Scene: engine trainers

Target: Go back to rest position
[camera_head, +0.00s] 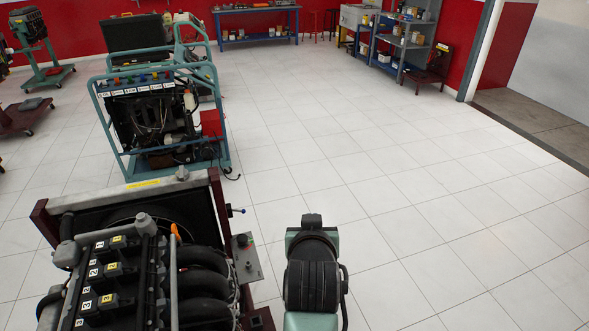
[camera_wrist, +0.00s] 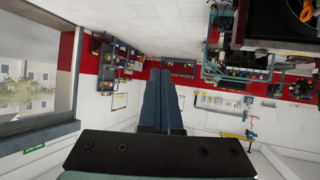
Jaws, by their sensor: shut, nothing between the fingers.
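My gripper (camera_wrist: 161,75) shows in the wrist view. Its two dark blue fingers lie side by side, shut with nothing between them. The fingers stand clear of everything around them. In the head view, the green and black part at the bottom middle appears to be my own arm, and the fingers cannot be made out there. The wrist picture is upside down, with the tiled floor at the top.
An engine trainer (camera_head: 120,270) with numbered black coils stands close at lower left. A teal-framed trainer (camera_head: 160,115) stands behind it. A blue workbench (camera_head: 255,12) and grey shelves (camera_head: 405,40) line the red back wall. The tiled floor (camera_head: 400,190) at right is clear.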

